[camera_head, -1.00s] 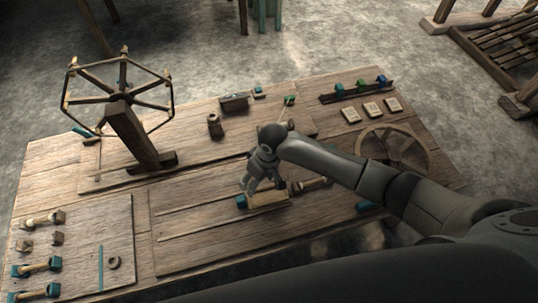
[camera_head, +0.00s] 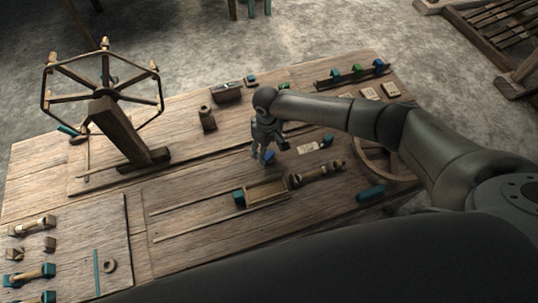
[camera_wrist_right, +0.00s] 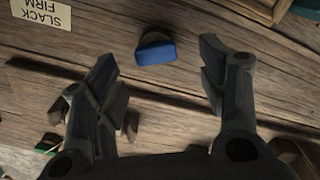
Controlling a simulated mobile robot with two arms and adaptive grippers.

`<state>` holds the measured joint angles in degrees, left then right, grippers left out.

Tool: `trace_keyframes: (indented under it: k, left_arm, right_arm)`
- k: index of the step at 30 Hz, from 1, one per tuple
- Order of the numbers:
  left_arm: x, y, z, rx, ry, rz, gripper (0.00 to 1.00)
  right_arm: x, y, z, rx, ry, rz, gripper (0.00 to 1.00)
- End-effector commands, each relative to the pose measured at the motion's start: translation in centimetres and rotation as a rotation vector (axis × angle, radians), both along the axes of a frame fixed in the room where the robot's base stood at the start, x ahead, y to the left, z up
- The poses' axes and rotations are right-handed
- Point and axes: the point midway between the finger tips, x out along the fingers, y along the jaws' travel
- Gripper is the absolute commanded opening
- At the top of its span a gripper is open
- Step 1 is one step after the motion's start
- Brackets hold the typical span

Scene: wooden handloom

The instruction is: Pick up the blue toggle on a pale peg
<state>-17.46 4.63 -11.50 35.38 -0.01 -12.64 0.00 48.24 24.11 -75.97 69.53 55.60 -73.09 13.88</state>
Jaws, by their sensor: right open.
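The blue toggle (camera_wrist_right: 155,50) shows in the right wrist view as a small blue block, between and a little beyond the fingertips. Its pale peg is not clear to see. In the head view a small blue patch (camera_head: 269,156) shows at the fingers, probably the same toggle. My right gripper (camera_head: 268,150) points down over the middle of the table. In the right wrist view the gripper (camera_wrist_right: 158,66) is open, its fingers apart with nothing held. I cannot tell the height gap to the toggle. My left gripper is not in view.
A pale "SLACK FIRM" label (camera_wrist_right: 42,10) lies beside the toggle. A wooden tray (camera_head: 267,190) with a blue end and a turned wooden piece (camera_head: 318,174) lie in front of the gripper. A spoked winder (camera_head: 120,130) stands at left, and a wheel (camera_head: 372,163) lies at right.

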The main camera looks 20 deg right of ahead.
Motion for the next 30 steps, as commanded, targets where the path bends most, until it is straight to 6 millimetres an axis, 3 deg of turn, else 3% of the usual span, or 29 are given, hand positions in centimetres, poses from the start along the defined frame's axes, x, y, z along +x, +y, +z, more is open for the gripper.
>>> trace_keyframes:
  k: [7,17,26,30]
  left_arm:
    - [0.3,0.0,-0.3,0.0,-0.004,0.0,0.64]
    - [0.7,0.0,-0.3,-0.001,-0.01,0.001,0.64]
    - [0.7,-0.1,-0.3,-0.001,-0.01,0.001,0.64]
    - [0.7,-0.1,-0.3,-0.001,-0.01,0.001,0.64]
  right_arm:
    - [0.0,-0.5,-3.6,-0.001,0.002,-0.001,0.66]
    - [0.0,-0.6,-4.4,-0.001,0.001,-0.001,0.66]
    - [0.0,-0.6,-4.3,-0.001,0.001,-0.001,0.31]
    - [0.0,-0.6,-4.3,-0.001,0.001,-0.001,0.3]
